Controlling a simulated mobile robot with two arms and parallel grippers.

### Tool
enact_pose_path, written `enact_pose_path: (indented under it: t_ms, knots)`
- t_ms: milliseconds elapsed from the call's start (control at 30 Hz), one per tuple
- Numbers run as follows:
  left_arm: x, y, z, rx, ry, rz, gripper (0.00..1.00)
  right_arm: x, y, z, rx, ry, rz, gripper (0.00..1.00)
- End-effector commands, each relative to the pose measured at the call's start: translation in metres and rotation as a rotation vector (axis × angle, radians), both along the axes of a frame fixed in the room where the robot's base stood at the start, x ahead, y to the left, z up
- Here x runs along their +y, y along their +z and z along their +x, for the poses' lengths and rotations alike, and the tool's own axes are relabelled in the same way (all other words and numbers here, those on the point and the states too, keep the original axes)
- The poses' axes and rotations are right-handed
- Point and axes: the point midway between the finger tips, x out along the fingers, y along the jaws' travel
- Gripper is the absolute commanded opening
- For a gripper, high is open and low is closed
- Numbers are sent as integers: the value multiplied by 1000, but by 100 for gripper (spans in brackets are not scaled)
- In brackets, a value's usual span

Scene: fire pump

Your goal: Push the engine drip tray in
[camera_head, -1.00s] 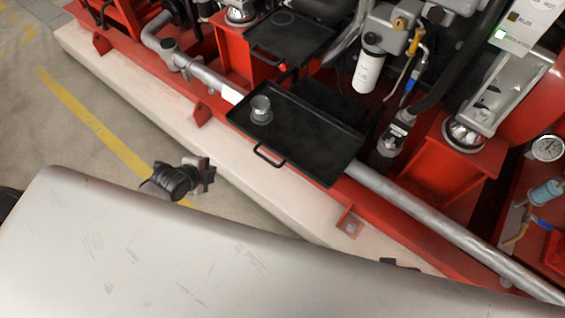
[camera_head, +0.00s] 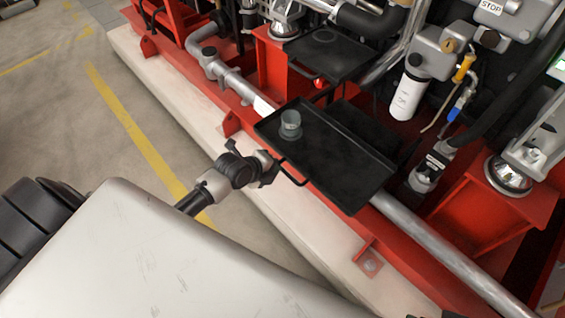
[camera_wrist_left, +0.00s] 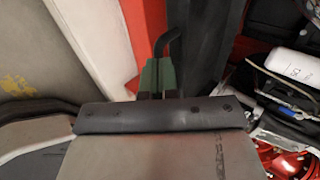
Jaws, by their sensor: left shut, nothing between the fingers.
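The engine drip tray (camera_head: 345,172) is a shallow black tray with a raised rim and a front wire handle (camera_head: 292,176). It sticks out over the red frame rail, with a small clear cup (camera_head: 290,124) standing near its left end. My left gripper (camera_head: 272,168) is shut and empty, at the left end of the handle. In the left wrist view, the green-padded fingertips (camera_wrist_left: 157,74) are together right by the bent black handle (camera_wrist_left: 173,42); whether they touch it I cannot tell. My right gripper is not clearly visible.
A second black tray (camera_head: 328,54) sits higher behind. A grey pipe (camera_head: 440,245) runs along the red base frame (camera_head: 325,205). A white filter (camera_head: 408,95) and hoses stand behind the tray. The pale plinth (camera_head: 290,235) and floor in front are clear.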

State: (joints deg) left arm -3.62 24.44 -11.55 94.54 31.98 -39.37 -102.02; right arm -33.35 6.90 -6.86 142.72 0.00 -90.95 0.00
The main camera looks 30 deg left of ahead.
Motion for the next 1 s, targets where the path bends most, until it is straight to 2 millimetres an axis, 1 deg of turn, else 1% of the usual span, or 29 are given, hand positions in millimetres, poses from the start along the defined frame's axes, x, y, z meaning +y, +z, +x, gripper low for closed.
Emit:
enact_pose_path:
  t_ms: [33,200,367,767,867,967,1000]
  knots:
    - [-4,0,11,-5,3,-3,0,0,-5,0,2,0,0,86]
    - [-10,1,29,-4,2,-1,0,0,-10,1,2,0,0,86]
    - [-12,2,35,-1,2,0,0,0,-11,1,2,0,0,86]
    - [-13,2,37,-1,1,1,0,0,-11,1,3,0,0,86]
    - [-15,2,42,-3,0,2,0,0,-13,1,3,0,0,86]
    - [-18,1,53,-3,0,3,0,0,-17,1,3,1,-1,86]
    - [-20,2,60,-5,-1,3,0,0,-18,1,3,1,-1,86]
